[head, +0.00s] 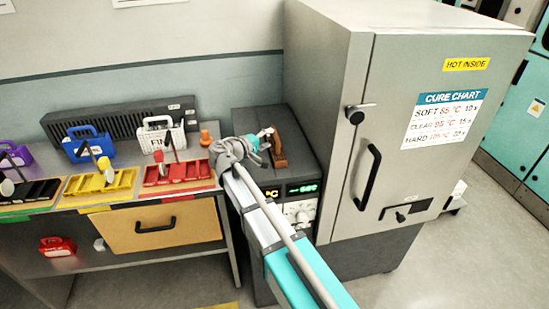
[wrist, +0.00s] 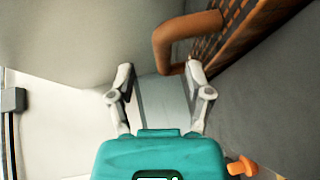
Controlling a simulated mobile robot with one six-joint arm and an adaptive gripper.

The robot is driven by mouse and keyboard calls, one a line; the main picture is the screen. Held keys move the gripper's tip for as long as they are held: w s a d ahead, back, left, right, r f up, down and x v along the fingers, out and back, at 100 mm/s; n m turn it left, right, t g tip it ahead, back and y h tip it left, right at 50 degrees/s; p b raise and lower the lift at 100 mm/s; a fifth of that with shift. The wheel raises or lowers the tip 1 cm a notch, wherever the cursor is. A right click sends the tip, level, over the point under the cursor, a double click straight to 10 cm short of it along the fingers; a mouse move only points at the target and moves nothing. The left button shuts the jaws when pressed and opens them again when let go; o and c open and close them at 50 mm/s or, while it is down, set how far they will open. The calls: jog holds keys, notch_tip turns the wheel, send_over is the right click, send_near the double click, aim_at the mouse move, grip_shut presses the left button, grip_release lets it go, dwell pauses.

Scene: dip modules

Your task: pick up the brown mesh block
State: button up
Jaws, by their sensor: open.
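The brown mesh block (head: 279,149) stands on the dark cabinet top beside the large grey oven. In the wrist view the block (wrist: 235,30) fills the upper right, with dark openings in its side and a smooth brown loop handle (wrist: 183,30) facing my gripper. My gripper (head: 268,134) is at the block's left side in the head view. In the wrist view my gripper (wrist: 158,72) has its fingers spread with nothing between them. The handle's lower end is close to the right fingertip; I cannot tell if they touch. My gripper hides part of the block in the head view.
The oven (head: 325,120) rises just right of the block. A small orange piece (head: 206,137) stands to the left. The bench holds red (head: 178,172) and yellow trays (head: 100,184), a white caddy (head: 160,134) and a blue caddy (head: 87,145).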

aim_at(276, 134)
jog(key=shift+b+x, duration=0.35)
jog(key=shift+x, duration=1.75)
jog(key=shift+f, duration=0.15)
jog(key=shift+c, duration=0.3)
grip_shut()
